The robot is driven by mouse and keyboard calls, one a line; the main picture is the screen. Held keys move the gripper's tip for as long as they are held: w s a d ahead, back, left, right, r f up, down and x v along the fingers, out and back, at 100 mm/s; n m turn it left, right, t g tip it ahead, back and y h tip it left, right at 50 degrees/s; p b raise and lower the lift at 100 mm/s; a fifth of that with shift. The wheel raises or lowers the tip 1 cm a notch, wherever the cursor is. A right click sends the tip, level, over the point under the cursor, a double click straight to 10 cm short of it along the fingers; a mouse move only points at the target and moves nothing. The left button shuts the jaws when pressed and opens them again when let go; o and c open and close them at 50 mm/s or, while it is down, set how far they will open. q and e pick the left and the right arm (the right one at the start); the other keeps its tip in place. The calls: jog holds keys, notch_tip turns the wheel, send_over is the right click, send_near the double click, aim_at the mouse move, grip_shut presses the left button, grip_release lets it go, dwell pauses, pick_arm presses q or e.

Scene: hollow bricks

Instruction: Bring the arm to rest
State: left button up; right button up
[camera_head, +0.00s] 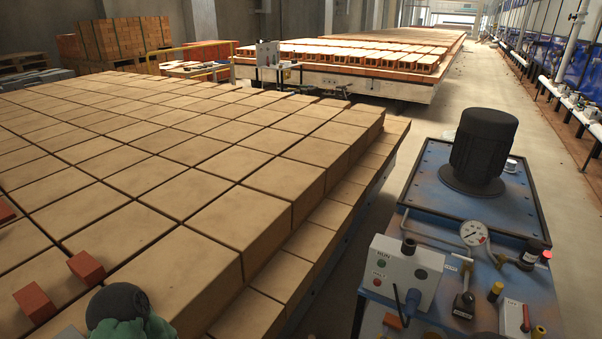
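Neither of my grippers shows in the head view, so I cannot see whether they are open or shut or hold anything. No forearm is clearly visible. A dark rounded shape with green below it (118,305) shows at the bottom left edge. I cannot tell whether it is part of me. Tan bricks (165,168) lie in close rows, forming a wide layer across the left half, with a lower step of bricks along its right side. Small red blocks (86,267) show at the lower left, one of them cut off by the left edge.
A blue machine (420,200) with a dark motor (483,150), gauge (473,233) and control box (402,270) stands at the right. A brick-laden table (350,80) and stacked bricks (125,38) stand behind. Open floor (475,85) runs back between the far table and the right wall.

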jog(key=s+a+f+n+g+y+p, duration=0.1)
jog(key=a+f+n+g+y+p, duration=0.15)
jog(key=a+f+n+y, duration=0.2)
pick_arm(q)
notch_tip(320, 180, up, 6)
jog(key=p, duration=0.3)
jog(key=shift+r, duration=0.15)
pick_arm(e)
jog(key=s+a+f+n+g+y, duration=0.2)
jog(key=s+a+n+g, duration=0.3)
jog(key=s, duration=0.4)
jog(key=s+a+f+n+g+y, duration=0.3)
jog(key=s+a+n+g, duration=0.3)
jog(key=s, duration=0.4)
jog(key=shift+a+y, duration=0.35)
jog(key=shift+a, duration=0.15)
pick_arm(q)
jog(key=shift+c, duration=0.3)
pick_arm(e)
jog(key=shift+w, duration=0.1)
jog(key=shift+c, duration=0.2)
